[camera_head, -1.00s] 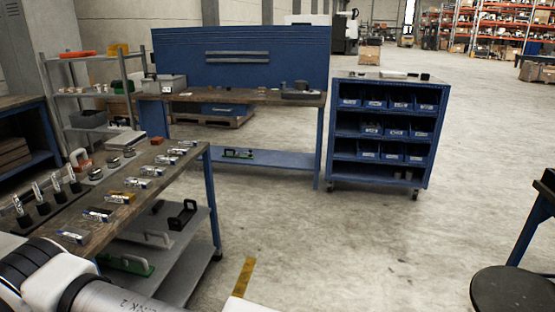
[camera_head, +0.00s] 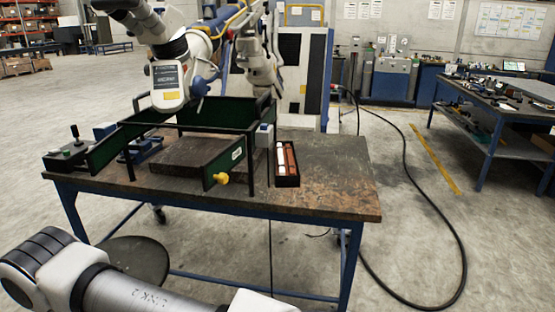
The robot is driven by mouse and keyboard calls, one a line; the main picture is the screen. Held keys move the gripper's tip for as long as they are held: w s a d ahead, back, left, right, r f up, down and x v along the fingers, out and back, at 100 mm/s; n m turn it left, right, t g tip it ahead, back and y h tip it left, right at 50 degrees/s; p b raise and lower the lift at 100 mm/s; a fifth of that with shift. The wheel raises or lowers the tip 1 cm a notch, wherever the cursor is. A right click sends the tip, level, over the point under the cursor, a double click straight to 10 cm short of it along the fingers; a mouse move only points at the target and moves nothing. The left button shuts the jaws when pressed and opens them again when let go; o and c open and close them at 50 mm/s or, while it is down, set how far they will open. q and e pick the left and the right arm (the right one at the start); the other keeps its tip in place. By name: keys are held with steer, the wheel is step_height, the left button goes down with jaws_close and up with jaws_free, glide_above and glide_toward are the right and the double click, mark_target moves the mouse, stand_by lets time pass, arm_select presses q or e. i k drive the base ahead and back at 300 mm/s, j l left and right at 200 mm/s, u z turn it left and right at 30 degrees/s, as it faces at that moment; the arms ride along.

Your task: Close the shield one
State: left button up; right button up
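A shield of dark green panels in a black frame (camera_head: 228,113) stands on a worn workbench (camera_head: 330,180). A green panel with a yellow knob (camera_head: 221,178) and a small white label juts toward the front at the right. Another green panel (camera_head: 112,148) slants out at the left. Between these two panels the front is open, and a dark flat plate (camera_head: 185,156) shows inside. A white arm machine (camera_head: 170,80) stands above and behind the frame. I cannot tell which panel is shield one. Neither of my grippers is in view; only my arm links show at the bottom left.
A control box with a joystick (camera_head: 72,150) sits at the bench's left end. A black tray (camera_head: 287,163) with white and reddish items lies right of the shield. A round dark stool (camera_head: 135,257) stands in front. A black cable (camera_head: 405,165) loops over the floor at right.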

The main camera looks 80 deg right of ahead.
mark_target(215, 170)
steer(key=z, duration=2.15)
